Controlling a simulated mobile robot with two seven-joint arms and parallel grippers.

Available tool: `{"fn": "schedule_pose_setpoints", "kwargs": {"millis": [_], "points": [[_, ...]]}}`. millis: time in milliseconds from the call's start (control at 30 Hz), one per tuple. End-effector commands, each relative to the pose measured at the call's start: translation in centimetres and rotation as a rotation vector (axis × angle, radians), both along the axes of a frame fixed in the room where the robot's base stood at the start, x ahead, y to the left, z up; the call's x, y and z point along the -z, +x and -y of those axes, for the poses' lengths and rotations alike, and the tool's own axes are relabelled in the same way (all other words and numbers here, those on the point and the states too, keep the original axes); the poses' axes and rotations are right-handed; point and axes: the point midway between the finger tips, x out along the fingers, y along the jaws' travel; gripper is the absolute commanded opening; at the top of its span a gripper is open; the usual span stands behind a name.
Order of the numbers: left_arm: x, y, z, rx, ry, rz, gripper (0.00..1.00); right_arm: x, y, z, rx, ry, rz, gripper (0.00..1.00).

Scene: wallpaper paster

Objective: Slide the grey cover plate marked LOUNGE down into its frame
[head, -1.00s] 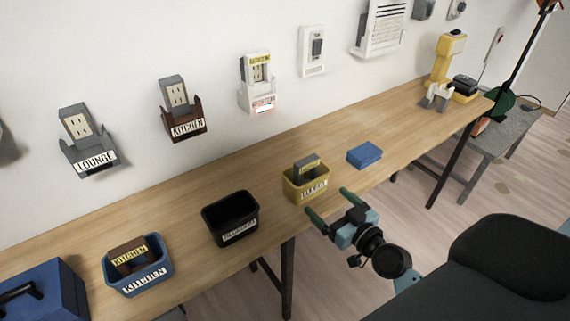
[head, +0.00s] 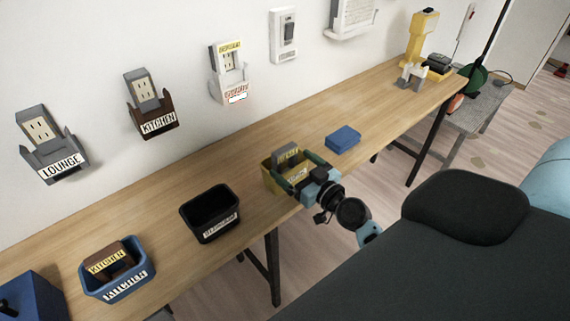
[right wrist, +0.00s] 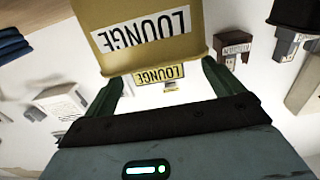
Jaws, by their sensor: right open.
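The grey cover plate (head: 287,152) stands in a yellow bin (head: 270,178) on the bench, its top sticking out above the rim. In the right wrist view the plate's yellow LOUNGE label (right wrist: 160,74) shows upside down, just past the edge of the bin (right wrist: 150,50). The grey wall frame marked LOUNGE (head: 58,167) is at the far left, with an outlet above its open pocket. My right gripper (head: 298,168) is open at the yellow bin, one finger on each side of the plate in the picture. Contact cannot be told. My left gripper is not in view.
A black bin (head: 210,228) and a blue bin (head: 118,287) holding a brown KITCHEN plate stand to the left on the bench. A blue block (head: 343,139) lies to the right. A brown KITCHEN frame (head: 155,122) and a white frame (head: 232,90) hang on the wall.

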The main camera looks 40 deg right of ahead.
Motion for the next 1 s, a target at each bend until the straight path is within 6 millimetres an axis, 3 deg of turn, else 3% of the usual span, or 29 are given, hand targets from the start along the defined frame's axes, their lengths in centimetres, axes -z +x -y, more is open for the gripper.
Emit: {"fn": "schedule_pose_setpoints", "kwargs": {"millis": [400, 700, 1000], "points": [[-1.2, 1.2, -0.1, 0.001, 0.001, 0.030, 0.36, -0.3, 4.7, 0.2, 0.000, 0.003, 0.002, 0.93], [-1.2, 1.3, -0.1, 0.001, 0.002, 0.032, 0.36, -0.2, 5.1, 0.2, 0.000, 0.001, 0.000, 0.93], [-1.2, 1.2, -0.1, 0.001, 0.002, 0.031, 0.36, -0.2, 5.1, 0.2, 0.000, 0.000, 0.000, 0.55]]}}
